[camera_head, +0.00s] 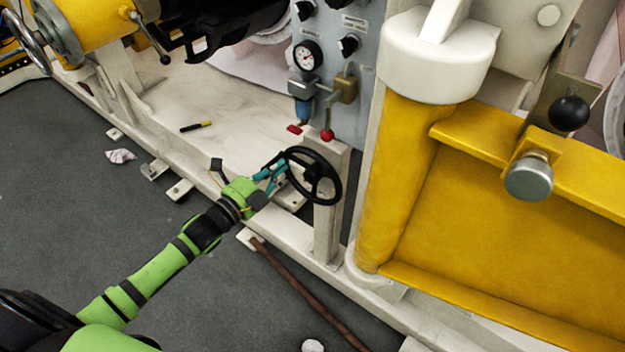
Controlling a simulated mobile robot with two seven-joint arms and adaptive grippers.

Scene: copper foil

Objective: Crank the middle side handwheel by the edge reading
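The black side handwheel (314,174) is mounted on a pale upright post, below the grey control panel. My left gripper (279,171), with teal fingers on a green arm, is at the left part of the wheel's rim. The fingers overlap the rim in the head view; whether they are closed around it is too small to tell. A round dial gauge (307,56) with a white face is on the panel above the wheel; its reading is not legible. My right gripper is not in view.
A red-knobbed lever (327,135) stands just above the wheel. A yellow frame (480,215) with a white-capped column is close on the right. A brown rod (305,292) lies below the wheel. Grey floor (80,200) is mostly open at left, with a crumpled cloth (121,156).

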